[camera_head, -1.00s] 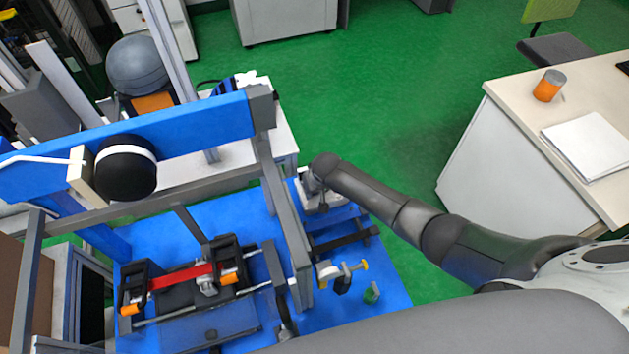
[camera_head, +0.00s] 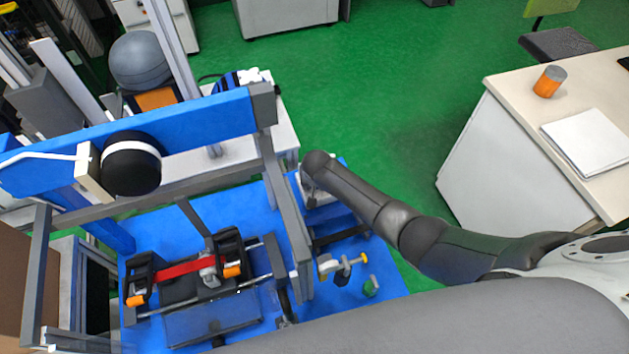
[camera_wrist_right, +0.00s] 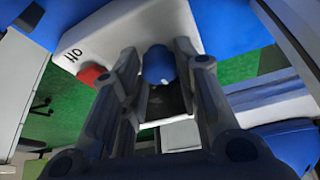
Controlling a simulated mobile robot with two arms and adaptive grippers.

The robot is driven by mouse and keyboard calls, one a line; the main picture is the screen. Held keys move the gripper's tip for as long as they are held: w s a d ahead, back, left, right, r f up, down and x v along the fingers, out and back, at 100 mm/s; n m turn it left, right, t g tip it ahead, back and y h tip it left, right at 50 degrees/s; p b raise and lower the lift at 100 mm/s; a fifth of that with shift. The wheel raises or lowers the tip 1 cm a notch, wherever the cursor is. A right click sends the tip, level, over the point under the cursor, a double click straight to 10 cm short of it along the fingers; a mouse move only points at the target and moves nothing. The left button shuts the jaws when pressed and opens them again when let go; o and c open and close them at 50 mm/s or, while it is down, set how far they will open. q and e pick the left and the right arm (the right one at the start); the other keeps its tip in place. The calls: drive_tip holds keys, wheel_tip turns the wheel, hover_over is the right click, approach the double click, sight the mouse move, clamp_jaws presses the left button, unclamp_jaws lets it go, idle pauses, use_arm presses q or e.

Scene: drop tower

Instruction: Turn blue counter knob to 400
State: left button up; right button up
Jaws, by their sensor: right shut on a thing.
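In the right wrist view, the blue counter knob (camera_wrist_right: 158,65) sits between the two fingers of my right gripper (camera_wrist_right: 155,62), which is shut on it. The knob is on a white housing (camera_wrist_right: 115,38) with a red switch (camera_wrist_right: 91,75) and dark lettering beside it. In the head view, my right arm reaches in from the right to this white housing (camera_head: 320,190) on the blue base. There the arm hides the knob and the gripper's fingers. The counter's reading cannot be seen. My left gripper is not in view.
The drop tower frame (camera_head: 285,200) stands just left of my right arm. A yellow-knobbed fitting (camera_head: 340,266) and a small green part (camera_head: 371,286) are in front of it. A desk (camera_head: 520,120) is at the right, with open green floor between.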

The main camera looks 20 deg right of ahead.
drive_tip(key=o, duration=1)
drive_tip(key=shift+v, duration=6)
drive_tip(key=shift+s+f, duration=0.1)
